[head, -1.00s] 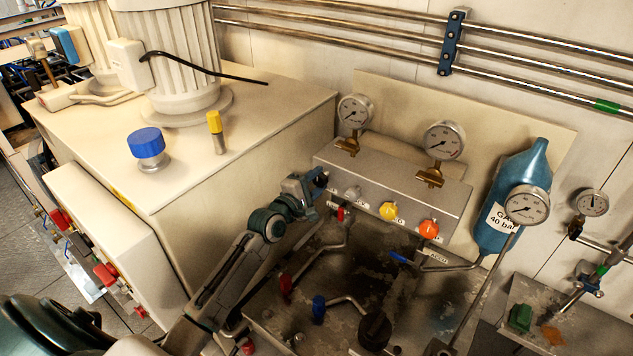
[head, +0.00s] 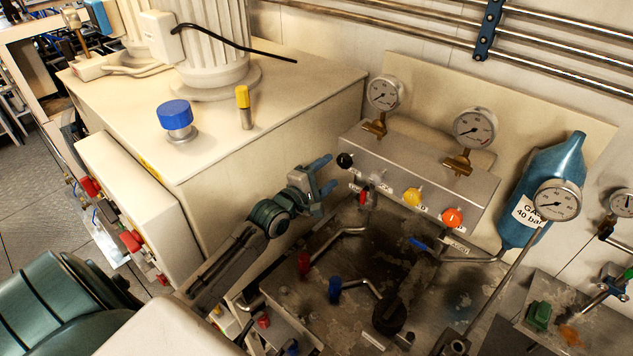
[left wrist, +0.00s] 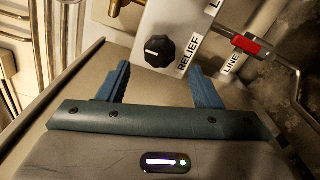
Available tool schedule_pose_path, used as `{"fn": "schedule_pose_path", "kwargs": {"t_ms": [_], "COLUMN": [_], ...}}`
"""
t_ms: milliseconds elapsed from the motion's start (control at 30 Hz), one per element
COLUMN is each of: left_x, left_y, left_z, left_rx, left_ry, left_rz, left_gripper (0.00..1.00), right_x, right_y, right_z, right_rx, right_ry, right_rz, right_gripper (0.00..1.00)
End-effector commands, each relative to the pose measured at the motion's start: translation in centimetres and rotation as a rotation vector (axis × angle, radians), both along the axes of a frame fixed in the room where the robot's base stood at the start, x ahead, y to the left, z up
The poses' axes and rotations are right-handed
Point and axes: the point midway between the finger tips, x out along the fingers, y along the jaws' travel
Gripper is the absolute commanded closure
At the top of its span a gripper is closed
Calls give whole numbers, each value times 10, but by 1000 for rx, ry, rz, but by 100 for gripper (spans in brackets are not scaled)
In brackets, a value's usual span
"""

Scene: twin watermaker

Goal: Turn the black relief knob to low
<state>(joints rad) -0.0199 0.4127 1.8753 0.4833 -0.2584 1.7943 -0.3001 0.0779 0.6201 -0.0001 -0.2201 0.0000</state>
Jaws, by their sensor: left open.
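The black relief knob (head: 345,161) sits at the left end of the grey valve panel (head: 420,170). In the left wrist view the knob (left wrist: 159,50) has a pale pointer line and stands beside a "RELIEF" label (left wrist: 188,54). My left gripper (head: 328,174) is open and empty, just left of the knob in the head view. In the left wrist view its two blue fingers (left wrist: 162,80) are spread, with the knob beyond the tips and between their lines. The fingers do not appear to touch the knob. My right gripper is not in view.
Yellow (head: 412,196) and orange (head: 452,217) knobs sit further right on the panel. Two gauges (head: 474,127) stand above it. A red-handled valve (left wrist: 250,44) is close by the relief knob. A large beige cabinet (head: 270,130) stands left of the panel.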

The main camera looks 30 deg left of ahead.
Motion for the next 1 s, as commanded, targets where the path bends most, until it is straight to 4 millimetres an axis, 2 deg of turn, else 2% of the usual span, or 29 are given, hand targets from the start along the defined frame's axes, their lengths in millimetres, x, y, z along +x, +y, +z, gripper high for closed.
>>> {"fn": "schedule_pose_path", "kwargs": {"t_ms": [100,333,1000], "left_x": [-23,-42,-46], "left_y": [3,6,6], "left_z": [0,0,0], "left_rx": [5,2,0], "left_ry": [2,2,0], "left_rz": [-2,-1,0], "left_gripper": [41,41,41], "right_x": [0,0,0], "right_y": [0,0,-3], "right_z": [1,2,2], "right_rx": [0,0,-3], "right_ry": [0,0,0], "right_rz": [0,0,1], "right_gripper": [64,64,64]}}
